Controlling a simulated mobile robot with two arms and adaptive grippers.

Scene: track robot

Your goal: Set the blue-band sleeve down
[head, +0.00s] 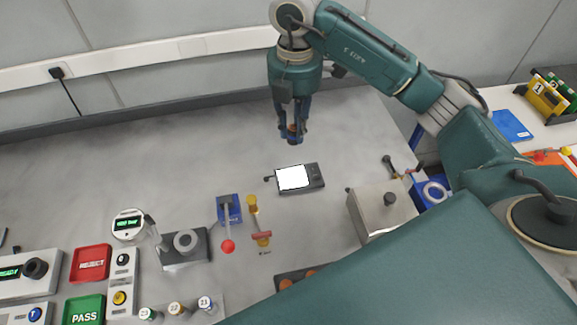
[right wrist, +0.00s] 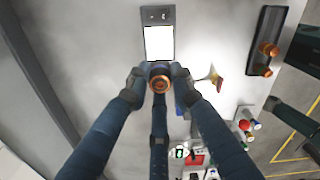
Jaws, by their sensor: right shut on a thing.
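My right gripper (head: 293,133) hangs pointing down over the back middle of the grey table. Its fingers are shut on a small copper-coloured sleeve (right wrist: 160,80), seen end-on between the fingertips in the right wrist view.
A flat device with a white screen (head: 293,178) lies just in front of the gripper. Nearer stand a blue-based lever (head: 229,210), a yellow and red tool (head: 258,222), a metal box (head: 383,210) and a dark rack (right wrist: 262,62) with copper pieces. The back left table is clear.

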